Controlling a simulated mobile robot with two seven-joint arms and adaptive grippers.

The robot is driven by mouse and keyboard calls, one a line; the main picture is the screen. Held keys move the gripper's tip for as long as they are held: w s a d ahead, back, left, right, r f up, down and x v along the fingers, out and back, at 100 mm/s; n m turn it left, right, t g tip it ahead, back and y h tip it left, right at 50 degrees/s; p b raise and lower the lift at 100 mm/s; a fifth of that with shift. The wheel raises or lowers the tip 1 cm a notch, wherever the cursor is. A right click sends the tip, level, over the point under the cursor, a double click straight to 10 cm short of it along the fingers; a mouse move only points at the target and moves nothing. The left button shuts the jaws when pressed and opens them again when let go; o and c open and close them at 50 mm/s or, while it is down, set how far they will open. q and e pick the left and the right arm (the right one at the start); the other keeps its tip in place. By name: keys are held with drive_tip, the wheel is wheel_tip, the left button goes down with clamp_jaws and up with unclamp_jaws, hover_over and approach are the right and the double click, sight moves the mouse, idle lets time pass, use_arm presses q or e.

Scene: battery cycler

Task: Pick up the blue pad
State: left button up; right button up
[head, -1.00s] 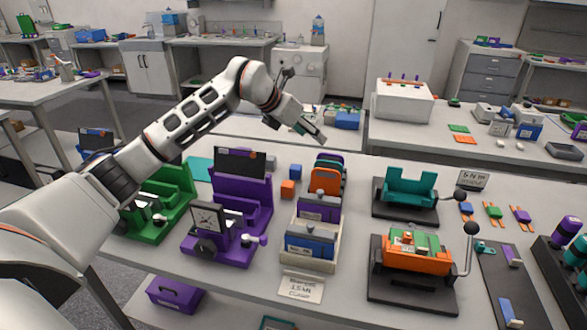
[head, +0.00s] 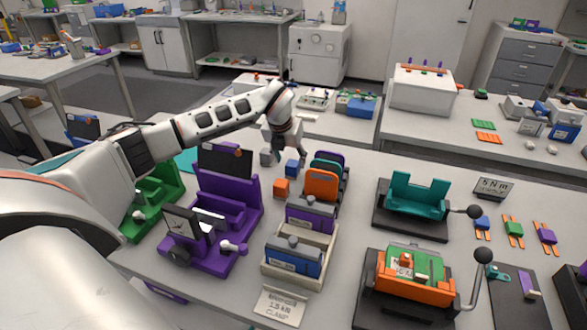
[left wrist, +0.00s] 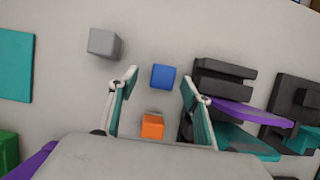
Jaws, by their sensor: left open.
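The blue pad (head: 292,168) is a small blue block on the white table, between a grey block (head: 266,157) and an orange block (head: 281,187). In the left wrist view the blue pad (left wrist: 163,76) lies between the fingertips of my left gripper (left wrist: 160,77), with a gap on both sides. In the head view my left gripper (head: 288,156) points down above the pad. It is open and empty. Its height over the pad is hard to judge. My right gripper is not in view.
The orange block (left wrist: 152,126) lies close to the blue pad, and the grey block (left wrist: 103,42) stands to its left. A dark rack (head: 327,188) with orange and purple plates stands close on the right. A purple fixture (head: 238,205) stands to the left.

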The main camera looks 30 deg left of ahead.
sight(292, 164)
use_arm(q)
drive_tip(key=x, duration=0.4)
drive_tip(key=shift+d+f+p, duration=0.1)
drive_tip(key=shift+d+p, duration=0.15)
drive_tip(key=shift+p, duration=0.1)
drive_tip(key=shift+c, duration=0.5)
drive_tip(key=c, duration=1.1)
wheel_tip(292, 164, up, 20)
drive_tip(key=shift+r+b, duration=0.1)
drive_tip(key=shift+b, duration=0.65)
